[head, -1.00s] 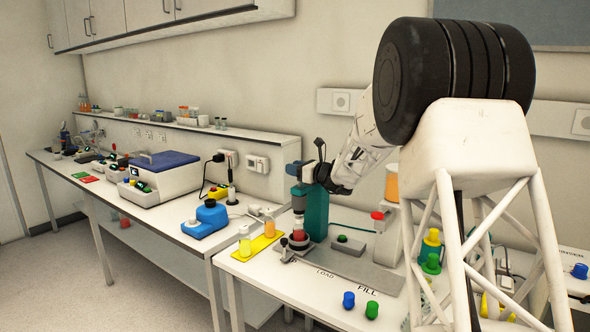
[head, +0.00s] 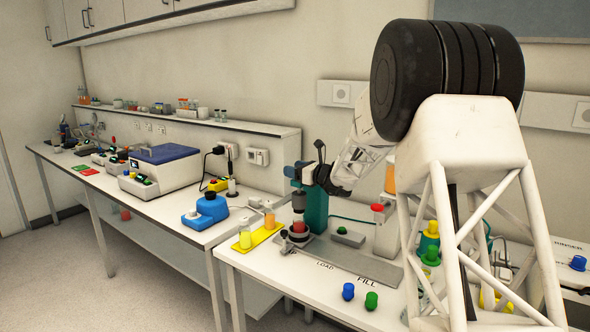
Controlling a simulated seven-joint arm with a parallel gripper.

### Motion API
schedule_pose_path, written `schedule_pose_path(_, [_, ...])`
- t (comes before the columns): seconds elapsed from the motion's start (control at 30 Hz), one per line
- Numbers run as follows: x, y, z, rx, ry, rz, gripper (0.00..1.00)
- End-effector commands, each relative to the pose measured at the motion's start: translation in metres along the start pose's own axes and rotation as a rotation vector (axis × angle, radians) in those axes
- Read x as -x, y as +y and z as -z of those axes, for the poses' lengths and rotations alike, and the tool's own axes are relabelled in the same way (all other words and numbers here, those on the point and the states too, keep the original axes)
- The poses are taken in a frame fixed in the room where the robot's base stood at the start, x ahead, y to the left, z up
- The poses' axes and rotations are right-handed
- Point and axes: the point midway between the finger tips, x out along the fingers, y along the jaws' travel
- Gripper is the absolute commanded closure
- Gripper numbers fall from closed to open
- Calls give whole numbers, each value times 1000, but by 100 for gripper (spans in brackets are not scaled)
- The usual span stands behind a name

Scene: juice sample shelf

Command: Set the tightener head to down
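The tightener (head: 317,211) is a teal column on the front bench. A grey cylindrical head (head: 299,203) hangs on its left side, under a dark blue-grey block (head: 294,171). A vessel with red in it (head: 299,227) stands upright on a dark round base directly below the head. The head is close above or touching the vessel; I cannot tell which. My gripper (head: 318,174) is dark and small at the top of the tightener, beside the blue-grey block. Its fingers are too small and overlapped to show whether they are open or hold anything.
A yellow rack (head: 259,237) with vials stands left of the tightener. A grey plate (head: 352,262) marked LOAD and FILL runs right. A blue cap (head: 348,291) and a green cap (head: 371,301) lie near the front edge. My arm covers the right side.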

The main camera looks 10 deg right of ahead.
Motion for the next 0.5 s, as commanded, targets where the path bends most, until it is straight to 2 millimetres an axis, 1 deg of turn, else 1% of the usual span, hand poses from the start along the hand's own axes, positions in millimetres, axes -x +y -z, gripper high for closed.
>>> schedule_pose_path(0.27, [1,0,-1,0,-1,0,39])
schedule_pose_path(0.37, [4,0,-1,0,-1,0,39])
schedule_pose_path(0.5, [15,0,-1,1,0,1,39])
